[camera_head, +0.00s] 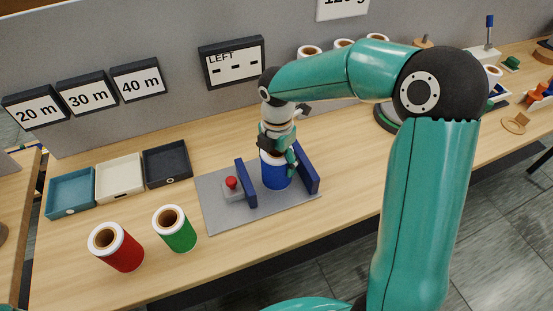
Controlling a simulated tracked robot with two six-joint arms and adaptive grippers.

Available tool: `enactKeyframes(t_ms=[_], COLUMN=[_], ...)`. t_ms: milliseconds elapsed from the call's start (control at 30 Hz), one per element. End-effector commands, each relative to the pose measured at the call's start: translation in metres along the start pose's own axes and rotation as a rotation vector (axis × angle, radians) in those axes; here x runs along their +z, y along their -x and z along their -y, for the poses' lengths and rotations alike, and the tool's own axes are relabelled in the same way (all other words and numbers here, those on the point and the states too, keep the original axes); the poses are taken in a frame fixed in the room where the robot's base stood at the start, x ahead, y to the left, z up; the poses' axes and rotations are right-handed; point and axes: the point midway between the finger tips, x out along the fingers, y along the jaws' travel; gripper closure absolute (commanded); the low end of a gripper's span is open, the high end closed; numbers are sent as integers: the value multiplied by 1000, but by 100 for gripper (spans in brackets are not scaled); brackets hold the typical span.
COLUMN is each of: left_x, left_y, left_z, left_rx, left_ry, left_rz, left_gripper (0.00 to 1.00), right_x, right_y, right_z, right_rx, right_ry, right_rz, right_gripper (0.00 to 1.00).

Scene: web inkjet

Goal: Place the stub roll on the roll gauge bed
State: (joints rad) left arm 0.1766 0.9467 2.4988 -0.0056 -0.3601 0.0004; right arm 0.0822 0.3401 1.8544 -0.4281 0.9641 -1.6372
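The roll gauge bed (222,212) is a grey plate with two upright dark blue walls and a red button on a small grey block. A blue stub roll (276,178) with a white end is upright between the two walls. Its base is at or just above the plate; I cannot tell which. My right gripper (279,156) points down over the roll, its fingers around the roll's upper end and seemingly closed on it. The gripper hides most of the roll's top. My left gripper is not in view.
A red roll (117,248) and a green roll (175,229) stand at the front left. Teal (71,195), cream (120,179) and black (167,164) trays sit behind them, under length signs. A "LEFT" display (232,62) hangs on the grey panel. More rolls stand behind my arm.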

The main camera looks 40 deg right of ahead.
Motion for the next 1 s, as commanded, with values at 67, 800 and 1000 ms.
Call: enactKeyframes(t_ms=[67,800,1000], left_x=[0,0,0], left_y=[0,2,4], left_z=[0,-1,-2], left_rx=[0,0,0], left_ry=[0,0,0], left_rz=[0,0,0], left_gripper=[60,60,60], right_x=[0,0,0], right_y=[0,43,84], right_z=[0,-2,-2], right_rx=[-1,6,5], right_ry=[0,0,2], right_rz=[0,2,2], right_gripper=[7,0,0])
